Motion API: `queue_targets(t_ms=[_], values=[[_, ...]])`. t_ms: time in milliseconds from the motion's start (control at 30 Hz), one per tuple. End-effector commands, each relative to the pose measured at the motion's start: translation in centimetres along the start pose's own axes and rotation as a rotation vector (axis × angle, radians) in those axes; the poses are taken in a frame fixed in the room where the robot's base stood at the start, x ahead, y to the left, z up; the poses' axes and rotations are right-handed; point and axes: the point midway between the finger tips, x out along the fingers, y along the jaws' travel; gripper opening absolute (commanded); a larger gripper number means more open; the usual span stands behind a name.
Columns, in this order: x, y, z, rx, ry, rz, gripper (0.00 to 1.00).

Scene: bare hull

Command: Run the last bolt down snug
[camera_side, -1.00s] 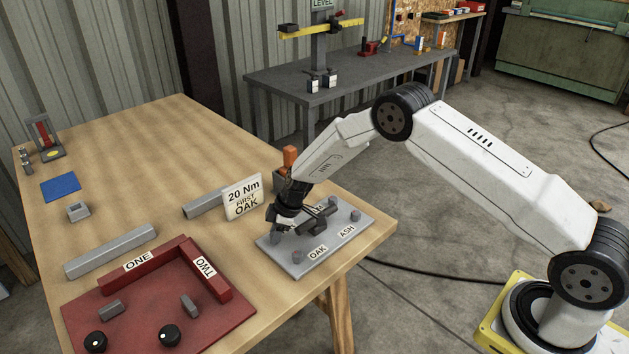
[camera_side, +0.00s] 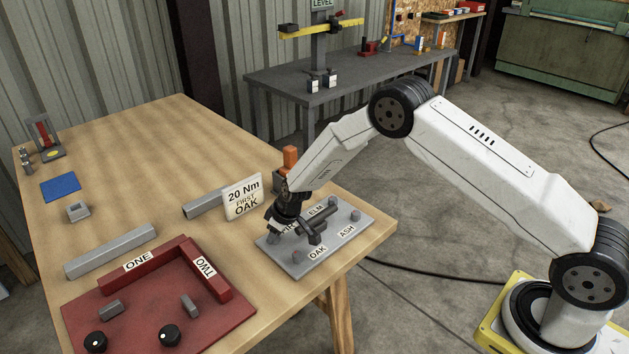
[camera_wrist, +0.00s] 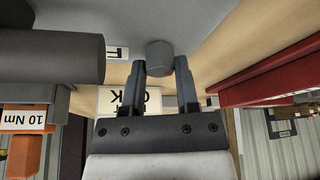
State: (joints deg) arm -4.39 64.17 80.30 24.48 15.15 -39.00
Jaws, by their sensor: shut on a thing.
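My gripper (camera_side: 278,229) is low over the left corner of a grey plate (camera_side: 296,268). In the wrist view my gripper's fingers (camera_wrist: 160,72) are closed on a grey bolt head (camera_wrist: 160,56). This bolt stands by a label whose visible letter is F. Other bolts stand by the OAK label (camera_side: 318,252) and the ASH label (camera_side: 347,231); the OAK bolt (camera_side: 297,256) is at the front and the ASH bolt (camera_side: 356,215) at the right. The ELM label (camera_side: 315,211) is partly behind my gripper. How far the held bolt is seated cannot be told.
A sign reading 20 Nm FIRST OAK (camera_side: 243,197) stands left of the plate. A dark cylindrical part (camera_wrist: 50,45) is close beside my fingers. An orange-topped tool (camera_side: 290,158) stands behind. A red tray (camera_side: 140,318) lies at the front left.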

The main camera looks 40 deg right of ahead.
Motion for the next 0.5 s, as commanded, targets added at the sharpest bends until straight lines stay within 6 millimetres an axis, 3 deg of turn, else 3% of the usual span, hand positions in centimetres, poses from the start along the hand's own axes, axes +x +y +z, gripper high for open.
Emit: queue_targets(t_ms=[500], values=[[-0.04, -0.07, -0.05, 0.169, 0.0, 0.071, 0.0]])
